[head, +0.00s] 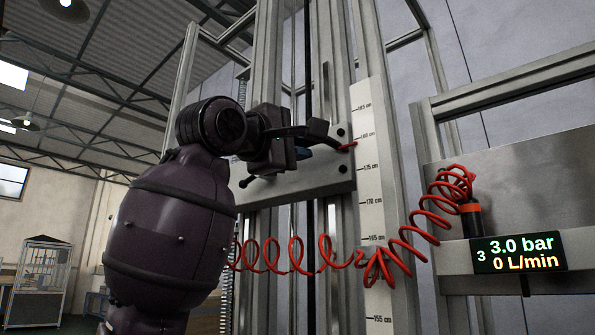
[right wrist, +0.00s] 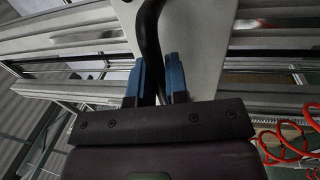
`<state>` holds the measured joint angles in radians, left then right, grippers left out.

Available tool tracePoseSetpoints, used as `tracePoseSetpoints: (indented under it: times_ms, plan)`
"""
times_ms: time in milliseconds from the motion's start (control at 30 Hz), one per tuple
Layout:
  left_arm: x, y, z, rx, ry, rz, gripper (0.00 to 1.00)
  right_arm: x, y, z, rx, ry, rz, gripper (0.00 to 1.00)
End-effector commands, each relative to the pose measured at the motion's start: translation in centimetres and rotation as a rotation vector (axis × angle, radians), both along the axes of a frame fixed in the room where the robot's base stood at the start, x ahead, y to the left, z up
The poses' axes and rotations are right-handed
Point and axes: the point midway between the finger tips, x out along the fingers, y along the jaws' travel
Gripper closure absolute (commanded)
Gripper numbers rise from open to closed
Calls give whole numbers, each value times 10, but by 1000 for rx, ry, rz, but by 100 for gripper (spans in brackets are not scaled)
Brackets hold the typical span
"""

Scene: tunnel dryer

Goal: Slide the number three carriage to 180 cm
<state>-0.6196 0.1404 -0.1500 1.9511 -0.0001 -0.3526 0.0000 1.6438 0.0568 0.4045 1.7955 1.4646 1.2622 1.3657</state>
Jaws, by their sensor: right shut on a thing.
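The carriage is a grey plate (head: 325,172) on a vertical rail, with a red pointer (head: 347,147) at its right edge. The pointer tip sits close to the 180 cm mark on the white scale (head: 372,185), seemingly slightly below it. My right gripper (head: 308,146) is at the carriage's front, partly hidden by its own wrist. In the right wrist view its blue fingers (right wrist: 161,82) are shut on the black curved handle (right wrist: 149,30), with the plate (right wrist: 190,40) behind. A display (head: 518,252) reads 3, 3.0 bar, 0 L/min. My left gripper is not in view.
A red coiled hose (head: 375,260) hangs across the rail below the carriage and runs up to a fitting (head: 471,215) at right. Metal posts flank the rail. A cabinet (head: 38,280) stands far left. Above the carriage the visible rail looks clear.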

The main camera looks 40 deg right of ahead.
Motion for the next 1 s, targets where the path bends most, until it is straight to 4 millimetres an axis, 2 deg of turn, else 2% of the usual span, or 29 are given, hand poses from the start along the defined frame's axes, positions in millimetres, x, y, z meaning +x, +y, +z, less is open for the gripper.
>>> tracePoseSetpoints:
  times_ms: [133, 467, 500, 633, 1000]
  plan:
    - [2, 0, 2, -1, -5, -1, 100, 0, 0, 9, -4, -1, 0, 100]
    - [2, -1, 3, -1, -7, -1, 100, 0, 1, 9, -4, -1, 0, 100]
    - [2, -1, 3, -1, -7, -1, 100, 0, 1, 9, -4, -1, 0, 82]
    - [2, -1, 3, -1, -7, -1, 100, 0, 0, 9, -3, -1, 0, 62]
    - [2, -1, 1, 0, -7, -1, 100, 0, 4, 7, -1, 0, 1, 61]
